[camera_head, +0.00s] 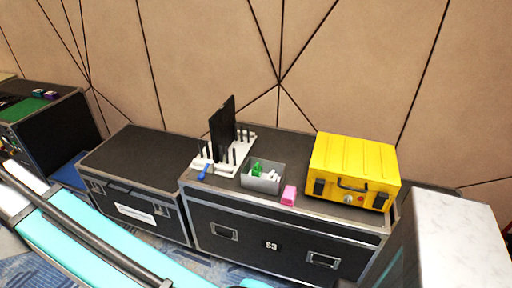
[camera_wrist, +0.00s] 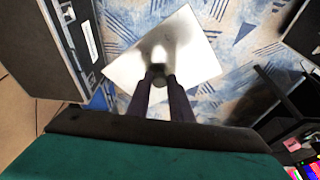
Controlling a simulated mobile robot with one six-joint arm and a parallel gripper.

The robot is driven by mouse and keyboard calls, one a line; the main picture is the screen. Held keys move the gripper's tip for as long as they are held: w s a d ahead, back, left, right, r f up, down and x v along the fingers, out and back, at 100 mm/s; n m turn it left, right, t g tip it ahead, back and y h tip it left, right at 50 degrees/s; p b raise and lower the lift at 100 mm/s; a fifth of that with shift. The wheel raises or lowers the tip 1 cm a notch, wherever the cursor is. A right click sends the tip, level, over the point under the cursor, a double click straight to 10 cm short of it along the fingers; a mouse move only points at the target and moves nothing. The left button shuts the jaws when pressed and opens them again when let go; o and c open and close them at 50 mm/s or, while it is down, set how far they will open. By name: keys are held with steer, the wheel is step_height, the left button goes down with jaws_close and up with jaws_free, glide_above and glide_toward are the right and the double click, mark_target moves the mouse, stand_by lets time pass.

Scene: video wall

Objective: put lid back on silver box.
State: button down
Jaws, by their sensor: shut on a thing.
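The silver box (camera_head: 261,183) is a small open grey box on the right-hand black flight case, with green and white items inside. In the wrist view my gripper (camera_wrist: 160,80) is shut on the dark knob of a flat, shiny silver square lid (camera_wrist: 125,68). The lid is held over the patterned blue carpet, away from the box. My gripper and the lid cannot be made out for certain in the head view.
The flight case (camera_head: 290,238) also bears a yellow case (camera_head: 355,165), a pink block (camera_head: 289,195), and a white rack (camera_head: 236,152) with dark pegs and an upright black panel. A blue-handled item (camera_head: 204,171) lies beside the rack. A pale-topped block (camera_head: 462,240) fills the lower right.

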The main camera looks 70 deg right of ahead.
steer(key=s+d+f+m+g+h+p, duration=0.1)
steer(key=s+d+f+m, duration=0.2)
steer(key=d, duration=1)
steer(key=s+d+m+h+p, duration=0.1)
steer(key=s+d+m, duration=0.4)
steer(key=d, duration=0.9)
steer(key=s+d+f+m+g+h+p, duration=0.15)
steer(key=d+m, duration=0.35)
steer(key=d, duration=0.8)
steer(key=s+d+f+m+g, duration=0.1)
steer(key=s+d+m, duration=0.3)
steer(key=s+d, duration=0.5)
steer(key=s+d+f+m+g+p, duration=0.1)
steer(key=s+d+f+m, duration=0.2)
steer(key=s+d, duration=0.6)
steer(key=s+d+f+m+g, duration=0.1)
steer(key=s+d+m, duration=0.5)
steer(key=s, duration=1)
steer(key=d+f+y, duration=0.1)
steer(key=d, duration=0.2)
steer(key=shift+f+p, duration=0.25)
steer(key=shift+p, duration=0.15)
steer(key=shift+s+f, duration=0.1)
steer(key=shift+f, duration=0.1)
step_height(320, 180, down, 6)
steer(key=b, duration=0.3)
steer(key=shift+a+f, duration=0.1)
steer(key=shift+f, duration=0.05)
